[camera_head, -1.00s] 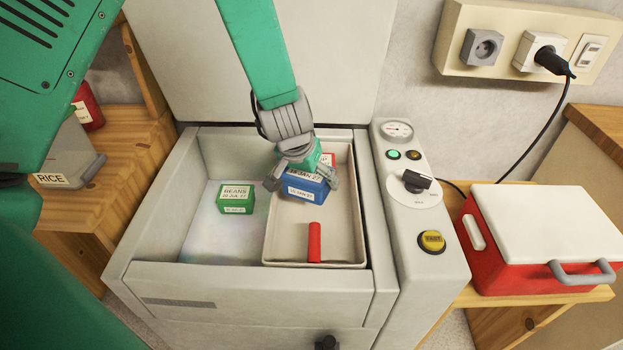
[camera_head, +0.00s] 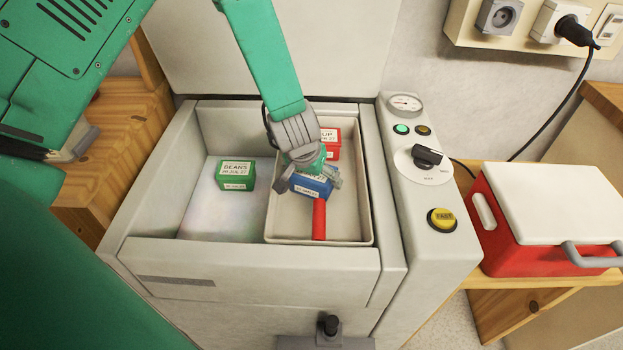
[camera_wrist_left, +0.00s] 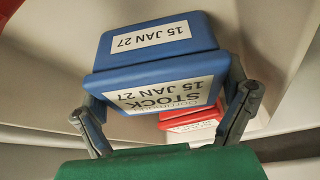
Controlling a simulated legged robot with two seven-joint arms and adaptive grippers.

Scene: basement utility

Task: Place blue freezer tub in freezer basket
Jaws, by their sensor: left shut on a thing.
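My left gripper (camera_head: 309,180) reaches down from above into the freezer and is shut on the blue freezer tub (camera_head: 311,190). The left wrist view shows the tub (camera_wrist_left: 155,58) between the two fingers, with white labels reading STOCK and 15 JAN 27. The tub is within the outline of the cream freezer basket (camera_head: 347,222), near its middle; I cannot tell whether it touches the basket floor. The basket has a red handle piece (camera_head: 319,219) at its front. A red tub (camera_head: 330,143) sits at the basket's back, partly hidden by my gripper. My right gripper is not in view.
A green BEANS tub (camera_head: 237,175) sits on the freezer floor left of the basket. The freezer's lid (camera_head: 270,45) stands open behind. A control panel (camera_head: 425,170) flanks the right side, and a red cooler (camera_head: 545,215) with white lid stands beyond it.

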